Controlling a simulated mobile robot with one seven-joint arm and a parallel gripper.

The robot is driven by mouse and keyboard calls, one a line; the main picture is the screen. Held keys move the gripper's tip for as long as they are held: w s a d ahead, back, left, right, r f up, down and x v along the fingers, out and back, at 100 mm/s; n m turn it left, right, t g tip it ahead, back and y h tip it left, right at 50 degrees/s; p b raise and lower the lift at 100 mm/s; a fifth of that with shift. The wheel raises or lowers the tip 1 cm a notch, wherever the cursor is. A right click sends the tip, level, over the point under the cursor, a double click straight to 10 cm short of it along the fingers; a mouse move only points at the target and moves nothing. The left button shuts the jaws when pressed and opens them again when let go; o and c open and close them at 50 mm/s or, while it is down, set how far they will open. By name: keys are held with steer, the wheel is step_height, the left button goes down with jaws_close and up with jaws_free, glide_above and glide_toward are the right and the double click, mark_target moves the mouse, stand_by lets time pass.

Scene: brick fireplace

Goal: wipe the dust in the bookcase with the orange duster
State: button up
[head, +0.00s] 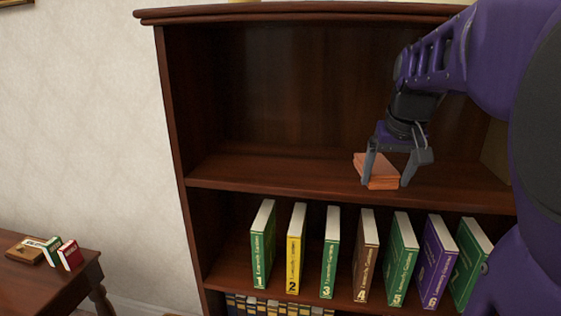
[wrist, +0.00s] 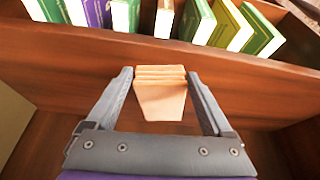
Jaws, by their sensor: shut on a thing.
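The orange duster (head: 377,171) is a small layered block on the upper shelf (head: 270,172) of the dark wooden bookcase (head: 172,100), toward its right side. My gripper (head: 386,182) points down and is shut on the duster, with one finger on each side. In the wrist view the duster (wrist: 160,95) shows pale orange between the fingers of my gripper (wrist: 159,74), close to the shelf's front edge. I cannot tell whether the duster touches the shelf. I make out no distinct dust on the shelf.
Several numbered books, such as a yellow book (head: 296,248) and a purple book (head: 436,262), stand on the shelf below. A small side table (head: 60,285) with books is at the lower left. The upper shelf is clear left of my gripper; a pale panel (head: 496,152) is at its right.

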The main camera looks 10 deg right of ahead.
mark_target(356, 186)
steer(key=shift+s+d, duration=0.25)
steer(key=shift+d, duration=0.3)
steer(key=shift+s+d, duration=0.25)
steer(key=shift+d, duration=0.3)
steer(key=shift+w+a, duration=0.25)
steer(key=shift+a, duration=0.35)
steer(key=shift+w+a, duration=0.3)
steer(key=shift+a, duration=0.3)
steer(key=shift+w+a, duration=0.25)
steer(key=shift+a, duration=0.35)
steer(key=shift+w+a+f+p, duration=0.1)
steer(key=shift+w+a, duration=0.15)
steer(key=shift+a, duration=0.35)
steer(key=shift+w+a+f+p, duration=0.1)
steer(key=shift+w+a, duration=0.1)
steer(key=shift+a, duration=0.45)
steer(key=shift+w+a+p, duration=0.1)
steer(key=shift+w+a, duration=0.15)
steer(key=shift+a, duration=0.35)
